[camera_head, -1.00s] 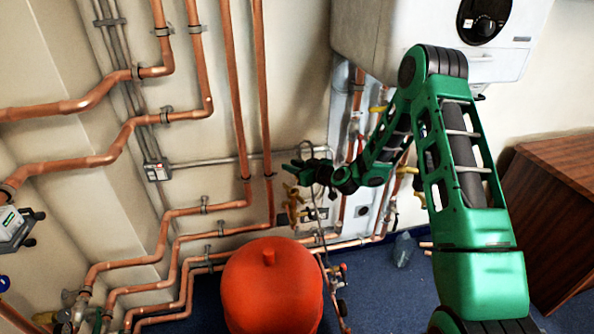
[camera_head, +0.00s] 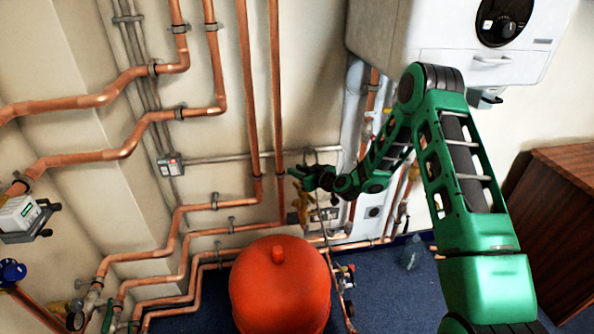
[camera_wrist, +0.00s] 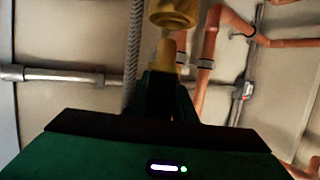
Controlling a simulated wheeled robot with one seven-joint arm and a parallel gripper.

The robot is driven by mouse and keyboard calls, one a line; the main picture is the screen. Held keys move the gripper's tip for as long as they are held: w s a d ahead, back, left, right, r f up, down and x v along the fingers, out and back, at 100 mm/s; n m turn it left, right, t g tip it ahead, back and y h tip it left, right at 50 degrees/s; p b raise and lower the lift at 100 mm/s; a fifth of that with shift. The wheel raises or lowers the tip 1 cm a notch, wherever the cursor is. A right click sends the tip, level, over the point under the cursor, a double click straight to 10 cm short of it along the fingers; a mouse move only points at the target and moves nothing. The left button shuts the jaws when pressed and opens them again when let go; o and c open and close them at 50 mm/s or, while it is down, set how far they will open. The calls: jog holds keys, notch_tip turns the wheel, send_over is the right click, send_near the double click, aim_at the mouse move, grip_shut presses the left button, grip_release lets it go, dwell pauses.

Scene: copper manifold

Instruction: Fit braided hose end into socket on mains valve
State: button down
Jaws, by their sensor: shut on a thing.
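My gripper (camera_head: 299,174) is at the end of the outstretched green arm, close to the back wall pipes. In the wrist view its dark fingers (camera_wrist: 166,88) are shut on a narrow brass piece that looks like the hose end (camera_wrist: 171,50). A larger brass fitting (camera_wrist: 175,12), apparently part of the valve, is right beyond it; I cannot tell whether the two touch. The grey braided hose (camera_wrist: 133,48) runs upright left of the fingers. In the head view a yellow brass valve body (camera_head: 302,205) shows just below the gripper, small and partly hidden.
Copper pipes (camera_head: 257,95) run down the wall behind the gripper. A red tank (camera_head: 279,290) stands below. A white boiler (camera_head: 440,45) hangs at upper right, above the arm. A wooden cabinet (camera_head: 560,215) is at right. A grey conduit (camera_wrist: 60,76) crosses the wall.

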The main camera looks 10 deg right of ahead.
aim_at(298, 186)
jog(key=shift+f, duration=0.25)
dwell(0.4)
jog(key=shift+s+f, duration=0.1)
jog(key=shift+f, duration=0.9)
jog(key=shift+s+f, duration=0.15)
jog(key=shift+f, duration=0.55)
dwell(0.8)
jog(key=c, duration=1.4)
grip_release()
jog(key=shift+f, duration=0.1)
jog(key=shift+s, duration=0.1)
jog(key=v, duration=1)
jog(key=shift+d, duration=0.15)
jog(key=shift+s+d+r, duration=0.1)
jog(key=shift+s+r, duration=0.05)
jog(key=shift+r, duration=0.15)
